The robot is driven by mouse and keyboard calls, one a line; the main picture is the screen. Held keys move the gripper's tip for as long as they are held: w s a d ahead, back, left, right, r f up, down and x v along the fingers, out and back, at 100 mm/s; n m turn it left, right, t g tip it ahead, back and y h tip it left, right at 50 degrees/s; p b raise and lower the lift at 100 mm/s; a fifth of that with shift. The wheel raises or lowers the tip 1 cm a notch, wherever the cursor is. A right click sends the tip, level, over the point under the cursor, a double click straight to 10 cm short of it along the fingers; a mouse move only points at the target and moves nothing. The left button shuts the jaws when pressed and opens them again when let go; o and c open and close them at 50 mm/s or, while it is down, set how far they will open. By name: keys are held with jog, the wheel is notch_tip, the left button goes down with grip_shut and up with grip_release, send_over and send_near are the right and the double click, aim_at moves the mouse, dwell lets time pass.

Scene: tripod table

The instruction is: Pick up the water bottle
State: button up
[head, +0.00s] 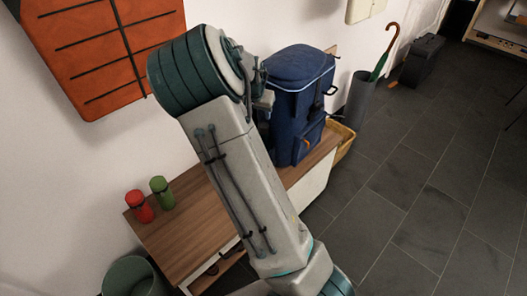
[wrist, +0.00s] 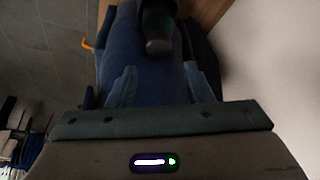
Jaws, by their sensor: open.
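A dark bottle-like cylinder (wrist: 158,22) with a greyish rounded end shows at the top middle of the wrist view, against the blue backpack (wrist: 115,55). I cannot tell for sure that it is the water bottle; it does not show in the head view. My gripper (wrist: 160,82) is open, with its two fingers apart over the blue backpack and the cylinder's end ahead between them. In the head view my gripper (head: 264,101) is partly hidden beside the backpack (head: 303,85). A red bottle-like container (head: 139,206) and a green one (head: 162,193) stand upright on the bench, away from my gripper.
The wooden bench (head: 195,228) runs along the white wall and carries the backpack. An orange board (head: 105,50) hangs above it. The tiled floor (head: 420,190) at right is clear.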

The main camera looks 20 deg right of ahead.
jog(key=b+x, duration=0.1)
jog(key=x, duration=0.5)
jog(key=shift+d+f, duration=0.1)
jog(key=shift+f, duration=0.15)
jog(key=b+x, duration=0.1)
jog(key=x, duration=0.4)
jog(key=shift+w+d, duration=0.1)
jog(key=shift+d, duration=0.05)
grip_shut()
